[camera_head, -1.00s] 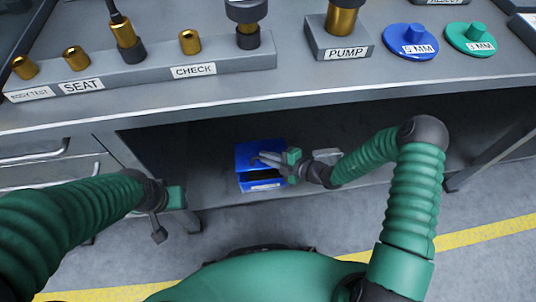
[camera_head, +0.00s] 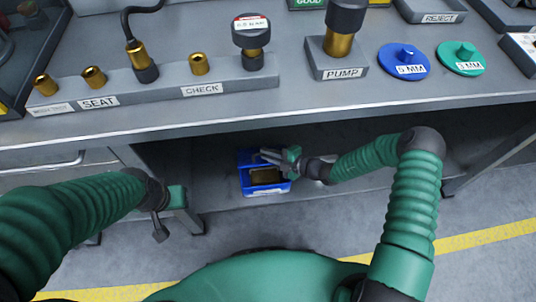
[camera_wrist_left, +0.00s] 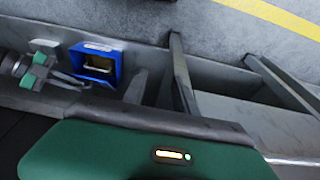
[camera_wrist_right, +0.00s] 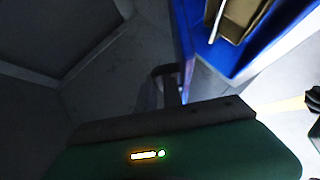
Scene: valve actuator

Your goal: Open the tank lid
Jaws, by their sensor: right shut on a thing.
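A blue tank (camera_head: 266,189) stands on the low shelf under the bench. Its opening shows, with something brownish inside. A blue part that looks like the raised lid (camera_head: 248,156) is at the back of the opening, partly behind my right gripper. My right gripper (camera_head: 271,156) is shut at this back upper edge; its exact hold is hidden. The open tank also shows in the left wrist view (camera_wrist_left: 87,69) and at the upper right of the right wrist view (camera_wrist_right: 233,62). My left gripper (camera_head: 161,230) hangs at the left, away from the tank; its fingers are unclear.
The bench edge (camera_head: 330,118) overhangs the shelf and tank. On the bench top are the pump block (camera_head: 337,66), a blue disc (camera_head: 404,66), a green disc (camera_head: 461,62) and a long block (camera_head: 150,97) with brass fittings. A bench leg (camera_head: 188,218) stands near my left gripper.

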